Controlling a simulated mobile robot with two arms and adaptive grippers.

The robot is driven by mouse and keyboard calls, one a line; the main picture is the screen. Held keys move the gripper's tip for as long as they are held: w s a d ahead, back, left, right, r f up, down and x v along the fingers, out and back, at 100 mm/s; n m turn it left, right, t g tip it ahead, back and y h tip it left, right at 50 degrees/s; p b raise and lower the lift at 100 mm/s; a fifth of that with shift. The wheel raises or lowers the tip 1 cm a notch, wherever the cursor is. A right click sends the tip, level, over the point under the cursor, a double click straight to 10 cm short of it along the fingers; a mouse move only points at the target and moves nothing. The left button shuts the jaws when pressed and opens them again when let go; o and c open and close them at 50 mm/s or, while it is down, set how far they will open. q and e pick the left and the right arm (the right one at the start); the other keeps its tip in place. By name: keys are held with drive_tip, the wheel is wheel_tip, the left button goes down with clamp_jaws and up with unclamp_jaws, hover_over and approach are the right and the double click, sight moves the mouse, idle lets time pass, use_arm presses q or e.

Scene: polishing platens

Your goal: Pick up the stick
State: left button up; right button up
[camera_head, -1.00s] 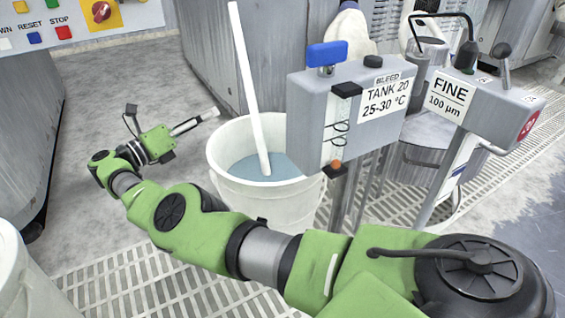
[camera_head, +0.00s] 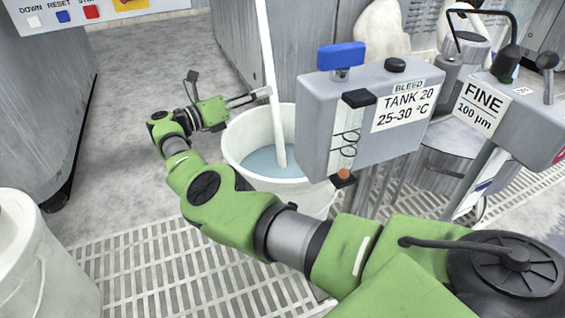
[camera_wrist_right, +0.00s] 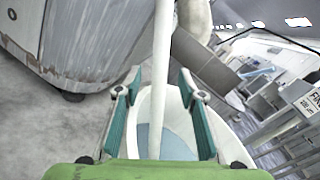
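A long white stick (camera_head: 269,60) leans upright in a white bucket (camera_head: 240,160) with bluish liquid (camera_head: 258,163). My right gripper (camera_head: 256,97) is beside the stick, with its fingertips reaching the stick's left edge above the bucket rim in the head view. In the right wrist view, the gripper (camera_wrist_right: 160,112) is open, and the stick (camera_wrist_right: 161,70) runs up the picture between its two teal-padded fingers, with gaps on both sides. The bucket (camera_wrist_right: 205,130) lies behind the fingers there. My left gripper is not in view.
A grey TANK 20 panel (camera_head: 320,100) with a blue handle stands just right of the bucket. Another post labelled FINE (camera_head: 520,110) is farther right. A white container (camera_head: 35,260) is at lower left. Floor grating (camera_head: 150,270) lies in front.

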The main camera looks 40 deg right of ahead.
drive_tip(key=d+b, duration=0.2)
drive_tip(key=d, duration=0.1)
drive_tip(key=d+b, duration=0.1)
drive_tip(key=shift+w+d+r+b, duration=0.15)
drive_tip(key=shift+w+d+b, duration=0.1)
drive_tip(key=shift+w+b, duration=0.05)
drive_tip(key=shift+d+r, duration=0.15)
drive_tip(key=shift+d, duration=0.25)
drive_tip(key=shift+r, duration=0.1)
clamp_jaws()
